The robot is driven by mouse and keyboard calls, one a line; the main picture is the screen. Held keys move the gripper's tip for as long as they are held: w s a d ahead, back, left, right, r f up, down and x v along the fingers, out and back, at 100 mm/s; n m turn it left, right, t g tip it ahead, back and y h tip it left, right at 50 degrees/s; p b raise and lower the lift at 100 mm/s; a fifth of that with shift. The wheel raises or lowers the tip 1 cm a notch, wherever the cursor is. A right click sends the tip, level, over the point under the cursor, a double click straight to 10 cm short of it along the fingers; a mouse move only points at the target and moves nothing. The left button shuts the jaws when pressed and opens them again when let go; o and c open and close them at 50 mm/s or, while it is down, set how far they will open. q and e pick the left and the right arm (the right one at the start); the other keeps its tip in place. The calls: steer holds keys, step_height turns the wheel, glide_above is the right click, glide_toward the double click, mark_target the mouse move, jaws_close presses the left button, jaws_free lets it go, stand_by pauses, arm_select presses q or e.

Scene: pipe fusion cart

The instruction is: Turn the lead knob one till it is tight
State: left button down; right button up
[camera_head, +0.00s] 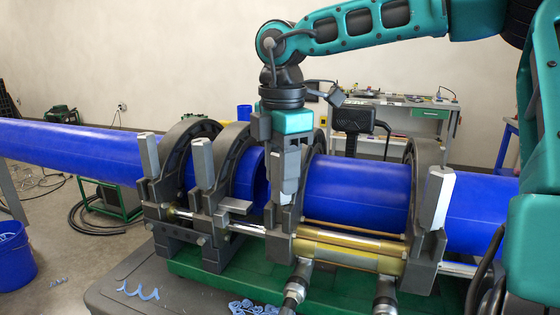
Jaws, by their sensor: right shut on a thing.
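Four upright-clamp assemblies aside, the knob in my grasp is a light grey, block-shaped clamp knob (290,188) on the fusion cart, mostly hidden by my right gripper. My right gripper (287,180) points down from above and is shut on this knob, at the clamp right of the pipe gap. Other upright grey knobs stand apart from it: one at the far left clamp (149,155), one on the second clamp (201,162) and one on the right clamp (437,198). I cannot tell from any marking which is number one. My left gripper is not in view.
Blue pipe (355,188) runs through the dark clamp rings (190,140). A brass cylinder (345,250) and hose fittings sit in front. Blue shavings (140,291) lie on the grey cart top. A workbench (405,115) stands behind, and a blue bucket (15,258) at left.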

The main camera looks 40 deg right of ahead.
steer(key=shift+d+m, duration=0.1)
steer(key=shift+m, duration=0.2)
steer(key=shift+f+m+b, duration=0.2)
steer(key=shift+m+b, duration=0.5)
steer(key=shift+b, duration=0.05)
steer(key=shift+m, duration=0.4)
steer(key=shift+r+m, duration=0.15)
steer(key=shift+m, duration=0.15)
